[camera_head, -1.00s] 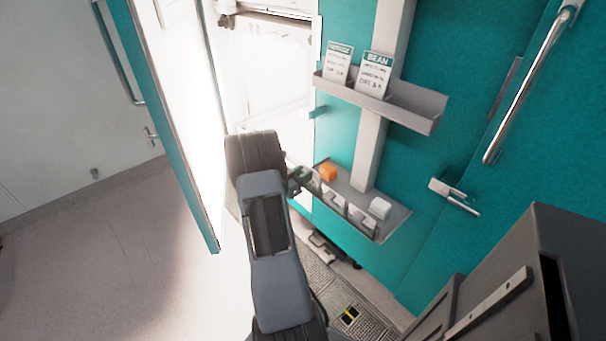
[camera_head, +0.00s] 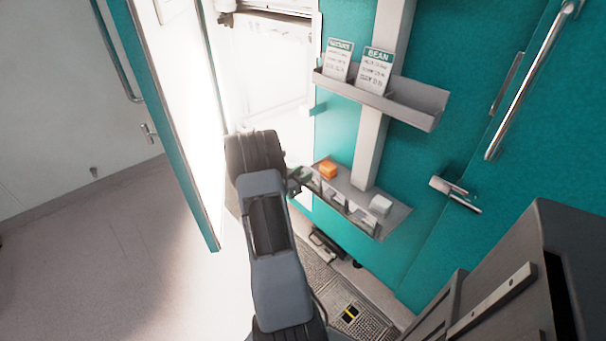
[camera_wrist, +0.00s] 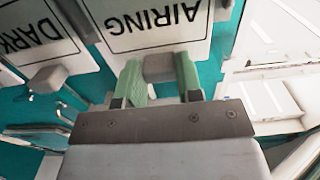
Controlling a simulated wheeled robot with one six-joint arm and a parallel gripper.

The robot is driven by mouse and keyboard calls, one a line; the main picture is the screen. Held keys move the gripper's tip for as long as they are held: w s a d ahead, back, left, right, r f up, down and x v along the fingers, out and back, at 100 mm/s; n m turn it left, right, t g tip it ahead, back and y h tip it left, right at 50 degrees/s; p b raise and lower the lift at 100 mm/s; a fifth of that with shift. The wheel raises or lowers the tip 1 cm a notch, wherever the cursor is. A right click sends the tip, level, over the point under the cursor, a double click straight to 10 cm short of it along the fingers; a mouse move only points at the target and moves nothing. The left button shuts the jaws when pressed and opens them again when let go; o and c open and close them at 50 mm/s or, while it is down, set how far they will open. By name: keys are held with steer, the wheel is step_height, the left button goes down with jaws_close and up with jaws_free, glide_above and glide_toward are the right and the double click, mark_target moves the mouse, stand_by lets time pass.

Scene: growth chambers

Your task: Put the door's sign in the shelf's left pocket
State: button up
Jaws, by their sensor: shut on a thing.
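My gripper (camera_wrist: 162,85) is shut on the grey tab (camera_wrist: 159,67) of a white sign reading AIRING (camera_wrist: 155,25), which appears upside down in the wrist view. A second white sign reading DARK (camera_wrist: 35,28), with its own grey tab (camera_wrist: 47,80), is to its left. In the head view my gripper (camera_head: 297,178) is at the left end of the lower shelf (camera_head: 395,222), and my arm covers much of that area. Small pale panels along the lower shelf's front are too small to read. An upper shelf (camera_head: 415,105) holds a BEAN card (camera_head: 375,70) and another card (camera_head: 338,60).
An orange block (camera_head: 327,169) and a white block (camera_head: 380,205) sit on the lower shelf. A teal-edged door (camera_head: 170,130) stands open at left, beside a bright chamber. Handles (camera_head: 525,85) project at right. A dark cabinet-like body (camera_head: 520,270) fills the lower right. Floor at left is clear.

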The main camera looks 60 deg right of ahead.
steer(key=shift+f+b, duration=0.35)
stand_by(0.3)
steer(key=o, duration=1)
steer(key=shift+p+v, duration=0.3)
steer(key=shift+v, duration=3.5)
steer(key=shift+w, duration=0.1)
